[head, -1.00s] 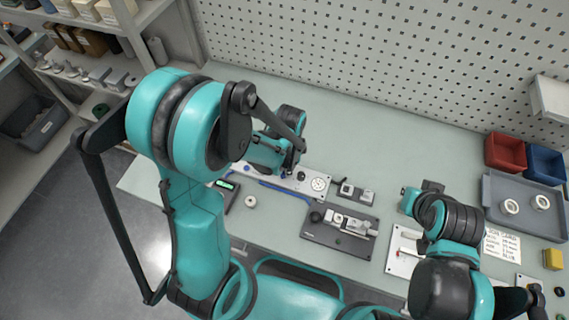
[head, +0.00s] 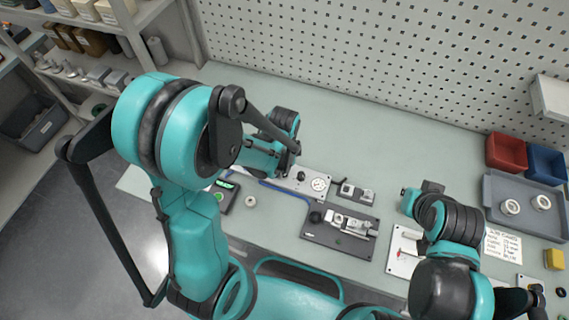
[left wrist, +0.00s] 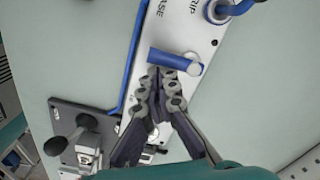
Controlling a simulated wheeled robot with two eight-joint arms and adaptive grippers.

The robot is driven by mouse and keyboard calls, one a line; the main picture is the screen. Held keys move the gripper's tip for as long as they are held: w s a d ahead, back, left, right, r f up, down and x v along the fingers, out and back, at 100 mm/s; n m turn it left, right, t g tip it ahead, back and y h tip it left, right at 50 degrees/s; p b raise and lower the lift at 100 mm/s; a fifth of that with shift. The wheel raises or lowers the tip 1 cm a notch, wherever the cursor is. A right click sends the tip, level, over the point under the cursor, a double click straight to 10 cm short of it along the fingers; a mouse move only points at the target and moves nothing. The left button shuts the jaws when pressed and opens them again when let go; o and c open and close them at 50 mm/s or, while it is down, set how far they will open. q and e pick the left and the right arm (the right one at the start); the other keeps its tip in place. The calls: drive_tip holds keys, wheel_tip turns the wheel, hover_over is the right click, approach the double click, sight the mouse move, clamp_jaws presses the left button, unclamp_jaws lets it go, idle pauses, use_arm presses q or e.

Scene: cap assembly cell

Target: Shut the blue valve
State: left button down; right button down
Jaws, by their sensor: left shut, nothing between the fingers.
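The blue valve has a flat blue lever (left wrist: 170,60) with a round grey pivot at its right end, in the left wrist view. It sits on a white plate (left wrist: 182,22) with black lettering. The lever lies crosswise on the plate. My left gripper (left wrist: 164,73) is shut and empty, its fingertips right beside the lever's lower edge; I cannot tell if they touch it. In the head view the white plate (head: 306,184) shows partly, with a gauge, and my left arm hides the lever. My right gripper's fingers do not show.
A blue hose (left wrist: 131,65) runs along the plate's left side. A dark fixture board (head: 325,241) stands just in front of the plate. A white plate with a red lever (head: 399,263) lies near my right arm. Red (head: 506,152) and blue bins stand at the back right. The bench behind is clear.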

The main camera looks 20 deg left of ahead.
use_arm(q)
drive_tip(key=shift+s, duration=0.3)
drive_tip(key=shift+r, duration=0.15)
wheel_tip(320, 180, up, 7)
drive_tip(key=p, duration=0.5)
idle(0.4)
drive_tip(key=s+a+r+n+t+b, duration=0.3)
drive_tip(key=n+t+b, duration=0.4)
drive_tip(key=n+b, duration=0.3)
wheel_tip(320, 180, up, 2)
drive_tip(key=shift+s+r+n, duration=0.25)
drive_tip(key=shift+s+n, duration=0.6)
drive_tip(key=shift+n, duration=0.35)
